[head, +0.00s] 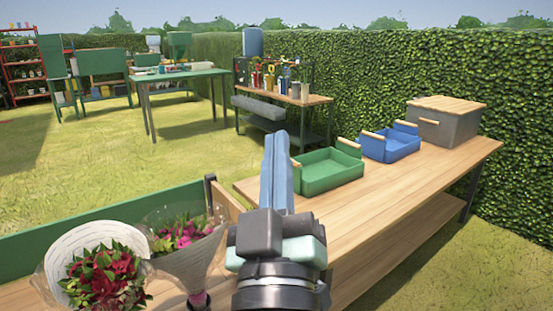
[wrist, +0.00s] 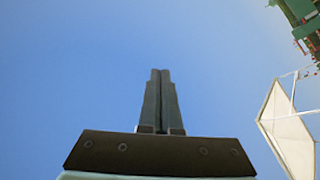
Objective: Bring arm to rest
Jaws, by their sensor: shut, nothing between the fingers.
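My gripper (head: 277,150) is raised upright in the lower middle of the head view, in front of the wooden table (head: 400,205). Its two fingers are together with nothing between them. In the wrist view my gripper (wrist: 160,75) shows with its fingers closed side by side against blue sky. In the head view it overlaps the left edge of the green tray, apart from any held object.
A green tray (head: 328,180), a blue tray (head: 392,150) and a grey box with a wooden lid (head: 445,130) stand on the table. Two wrapped bouquets, one red (head: 105,275) and one pink (head: 180,235), are at lower left. A hedge (head: 400,75) runs behind. Open grass (head: 110,160) lies left.

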